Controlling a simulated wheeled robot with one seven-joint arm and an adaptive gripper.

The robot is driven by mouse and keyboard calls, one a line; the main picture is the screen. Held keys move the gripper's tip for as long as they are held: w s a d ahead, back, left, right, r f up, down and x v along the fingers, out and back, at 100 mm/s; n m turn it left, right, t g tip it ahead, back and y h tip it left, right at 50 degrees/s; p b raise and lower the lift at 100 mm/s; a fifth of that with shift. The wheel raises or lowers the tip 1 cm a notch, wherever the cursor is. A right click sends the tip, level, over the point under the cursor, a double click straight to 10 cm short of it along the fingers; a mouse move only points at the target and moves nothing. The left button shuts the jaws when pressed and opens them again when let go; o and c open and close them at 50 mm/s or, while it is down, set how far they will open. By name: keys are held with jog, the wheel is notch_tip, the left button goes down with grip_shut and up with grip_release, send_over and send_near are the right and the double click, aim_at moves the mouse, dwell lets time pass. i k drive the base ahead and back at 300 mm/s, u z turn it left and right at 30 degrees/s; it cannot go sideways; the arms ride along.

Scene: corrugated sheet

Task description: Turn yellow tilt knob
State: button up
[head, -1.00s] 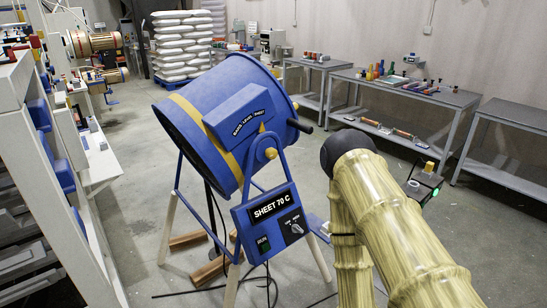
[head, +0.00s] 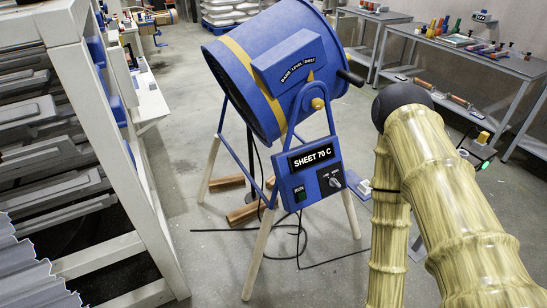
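The yellow tilt knob (head: 318,103) is a small round knob on the right side of a blue drum (head: 262,75) with a yellow band. The drum is tilted on a stand with pale legs. Below the knob is a panel (head: 312,173) reading "SHEET 70 C", with a grey dial and a green switch. My arm, patterned like bamboo, rises at the right, apart from the knob. Behind it is a dark piece with a green light, which seems to be my gripper (head: 480,150); it is well right of the knob. Its fingers cannot be made out.
A rack (head: 105,150) with grey trays stands close on the left, with corrugated sheet (head: 35,275) at its front. A black handle (head: 350,78) sticks out right of the drum. Cables (head: 300,235) and wooden blocks lie on the floor. Benches (head: 510,65) stand at the back right.

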aim_at(317, 104)
jog(key=u, duration=0.25)
jog(key=k, duration=0.3)
jog(key=u, duration=1)
jog(key=k, duration=1.05)
jog(key=u, duration=0.3)
jog(key=i, duration=0.5)
jog(key=z, duration=1.45)
jog(key=i, duration=1.4)
jog(key=z, duration=0.3)
